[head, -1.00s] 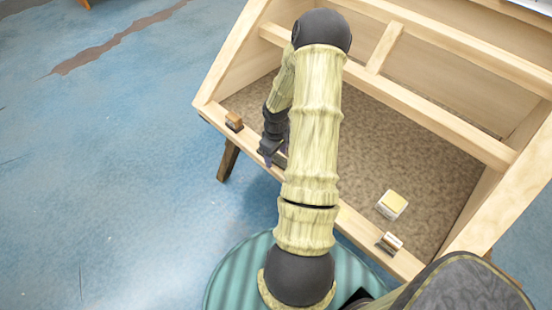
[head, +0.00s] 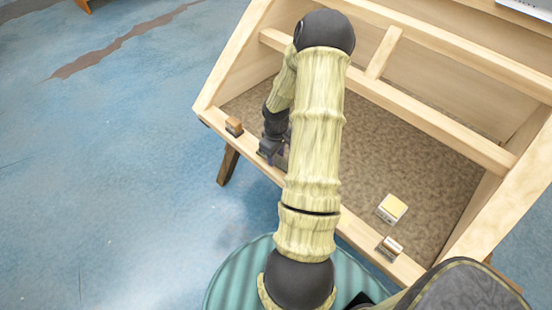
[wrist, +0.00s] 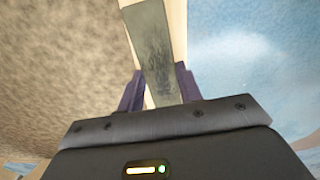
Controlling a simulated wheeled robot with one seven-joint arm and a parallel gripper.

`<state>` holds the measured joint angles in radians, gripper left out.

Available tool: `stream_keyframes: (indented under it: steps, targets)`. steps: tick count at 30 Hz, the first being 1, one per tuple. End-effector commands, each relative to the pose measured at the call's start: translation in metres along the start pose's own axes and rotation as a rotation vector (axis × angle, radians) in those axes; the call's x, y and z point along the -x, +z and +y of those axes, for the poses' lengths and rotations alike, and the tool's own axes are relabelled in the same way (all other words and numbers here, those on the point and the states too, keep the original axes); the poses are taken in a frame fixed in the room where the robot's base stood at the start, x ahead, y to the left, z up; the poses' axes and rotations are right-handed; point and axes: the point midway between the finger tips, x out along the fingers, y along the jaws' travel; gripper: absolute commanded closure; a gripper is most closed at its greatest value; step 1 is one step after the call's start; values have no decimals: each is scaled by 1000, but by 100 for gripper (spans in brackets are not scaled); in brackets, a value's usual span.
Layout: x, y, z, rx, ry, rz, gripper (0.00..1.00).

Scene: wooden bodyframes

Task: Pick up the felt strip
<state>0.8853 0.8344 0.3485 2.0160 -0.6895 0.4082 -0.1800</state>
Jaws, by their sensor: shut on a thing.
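A grey felt strip (wrist: 150,45) with dark scuffs shows in the wrist view, running away from between the purple fingers over the pale wooden rail (wrist: 177,25). My gripper (wrist: 160,86) is shut on the strip's near part. In the head view my gripper (head: 274,150) is at the front rail of the wooden frame (head: 352,222), left of my forearm. The strip is mostly hidden there behind my arm and gripper. I cannot tell whether it still touches the rail.
A small brown block (head: 234,126) sits on the rail to the left. Another small block (head: 390,247) sits on the rail at right, near a cream-topped block (head: 391,208) on the brown speckled floor (head: 430,170). Blue ground (head: 110,170) is open at left.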

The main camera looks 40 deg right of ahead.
Motion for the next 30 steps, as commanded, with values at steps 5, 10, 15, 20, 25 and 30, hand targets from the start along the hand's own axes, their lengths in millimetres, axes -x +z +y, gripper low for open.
stream_keyframes:
  steps: [5,10,15,20,25,30]
  targets:
    - [38,0,1,-1,4,2,86]
    - [68,0,1,-1,3,1,86]
    - [81,0,0,-1,1,0,86]
    - [82,0,0,0,0,0,86]
    - [81,0,0,0,0,0,86]
    - [81,0,0,0,0,0,86]
